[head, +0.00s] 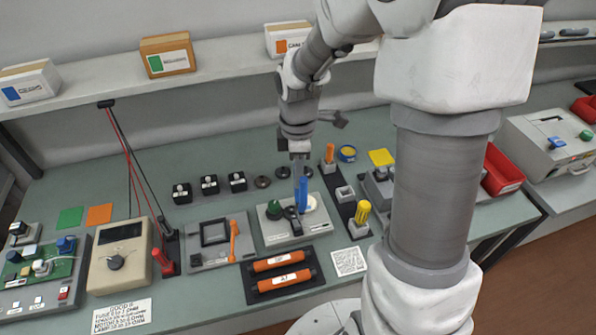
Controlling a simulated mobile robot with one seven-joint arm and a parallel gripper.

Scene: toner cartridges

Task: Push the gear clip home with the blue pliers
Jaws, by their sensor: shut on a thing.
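My gripper (299,158) points down over the bench and is shut on the blue pliers (302,190). The blue pliers stand roughly upright, with their lower end at a light grey fixture (297,233). The fixture carries a green knob (274,209) at left, a dark part (292,214) in the middle and a pale round piece (311,204) at right, partly behind the pliers. The gear clip is too small to make out. I cannot tell whether the pliers' tip touches anything on the fixture.
A black rack with two orange cartridges (282,263) lies in front. A black holder with an orange-handled tool (329,154) and a yellow-handled tool (362,210) stands close right. A grey plate with an orange lever (234,240) is left. Black blocks (209,184) sit behind.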

